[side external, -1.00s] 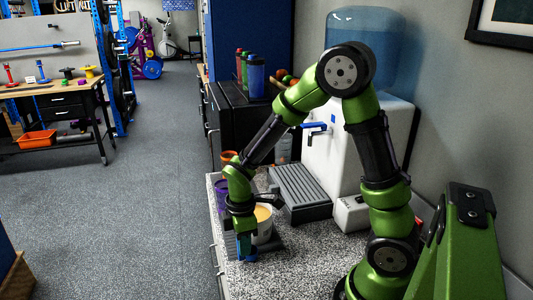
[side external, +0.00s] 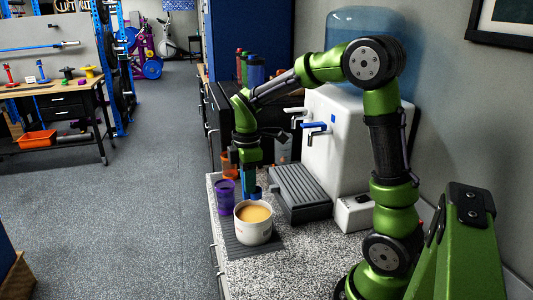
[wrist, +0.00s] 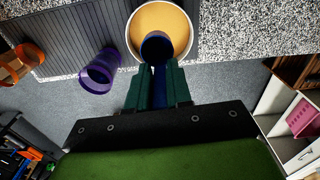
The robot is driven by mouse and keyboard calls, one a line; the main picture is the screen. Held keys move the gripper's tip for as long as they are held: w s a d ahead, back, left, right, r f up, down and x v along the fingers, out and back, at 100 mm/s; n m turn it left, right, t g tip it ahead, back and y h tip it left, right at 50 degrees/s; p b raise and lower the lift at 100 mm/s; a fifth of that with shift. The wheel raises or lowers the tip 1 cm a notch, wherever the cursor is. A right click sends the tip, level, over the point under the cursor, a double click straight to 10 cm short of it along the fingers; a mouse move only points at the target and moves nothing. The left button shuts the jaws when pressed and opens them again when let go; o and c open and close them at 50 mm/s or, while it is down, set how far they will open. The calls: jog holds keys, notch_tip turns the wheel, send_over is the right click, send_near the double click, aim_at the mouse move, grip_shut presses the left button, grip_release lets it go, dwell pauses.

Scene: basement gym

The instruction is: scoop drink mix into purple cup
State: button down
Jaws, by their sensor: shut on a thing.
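A white tub (side external: 253,232) of tan drink mix (side external: 254,213) stands on a dark ribbed mat, and the mix also shows in the wrist view (wrist: 160,18). The purple cup (side external: 227,200) stands upright just left of the tub; the wrist view shows it too (wrist: 97,74). My gripper (side external: 248,172) is shut on the handle of a blue scoop (side external: 249,188) and points down, above the mat area behind the tub. In the wrist view, my gripper (wrist: 159,72) holds the scoop bowl (wrist: 157,47) overlapping the tub's opening. I cannot tell whether the scoop holds powder.
An orange cup (side external: 230,170) stands behind the purple cup. A grey drip tray (side external: 300,190) and a white water dispenser (side external: 345,140) are to the right. Colored bottles (side external: 255,72) stand farther back. The speckled counter (side external: 290,260) is clear at the front right.

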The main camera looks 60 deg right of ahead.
jog(key=shift+f, duration=4.7)
jog(key=shift+r, duration=0.15)
jog(key=shift+r, duration=4.4)
